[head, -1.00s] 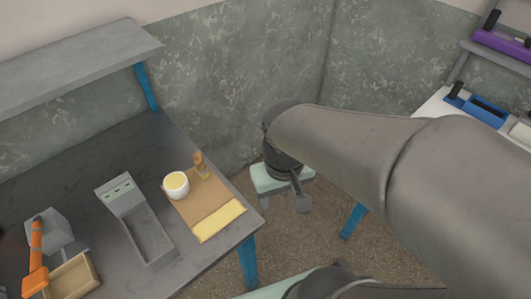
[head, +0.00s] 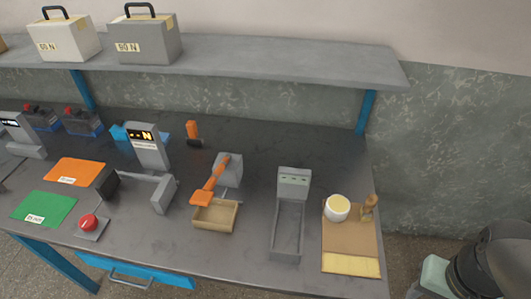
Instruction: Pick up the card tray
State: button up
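No tray in the head view is labelled as the card tray. A small open tan tray (head: 215,216) lies near the front middle of the dark workbench and looks empty. Right of it is a grey unit with a long shallow trough (head: 287,240) and a pale green panel at its back. An orange card (head: 76,171) and a green card (head: 45,206), each with a white label, lie flat at the left. My gripper's fingers do not show. Only a dark grey part of my arm is in the lower right corner, apart from the bench.
An orange-handled tool (head: 212,182) leans over the tan tray beside a grey block (head: 230,168). A shelf (head: 240,65) overhangs the back.

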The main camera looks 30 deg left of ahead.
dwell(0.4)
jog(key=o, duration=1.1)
